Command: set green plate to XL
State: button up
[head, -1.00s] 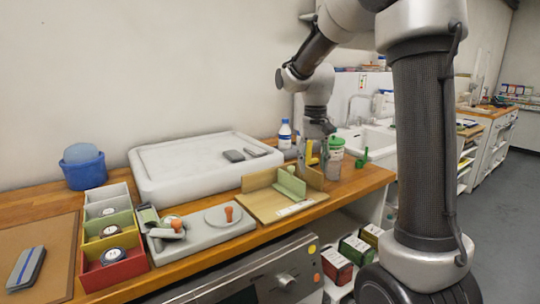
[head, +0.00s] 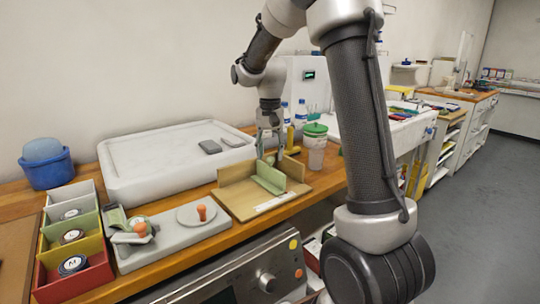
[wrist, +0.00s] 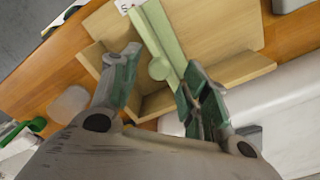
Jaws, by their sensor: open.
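The pale green plate (head: 268,179) stands upright on a wooden stand (head: 236,202) with raised walls. A white label strip (head: 273,202) lies along the stand's front edge; in the wrist view (wrist: 124,6) an "S" shows on it, and the rest is out of frame. My gripper (head: 270,152) is above and just behind the plate, pointing down.
A lidded cup (head: 315,145) and bottles stand close to the right of the stand. A white tray (head: 120,165) lies behind it. A grey plate with an orange knob (head: 200,212) and coloured bins (head: 100,272) are to the left. The counter's front edge is close.

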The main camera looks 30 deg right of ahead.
jog(key=shift+f, duration=0.75)
grip_shut()
jog(key=s+a, duration=0.2)
jog(key=a, duration=0.9)
jog(key=shift+s+a, duration=0.15)
jog(key=shift+a, duration=0.2)
grip_release()
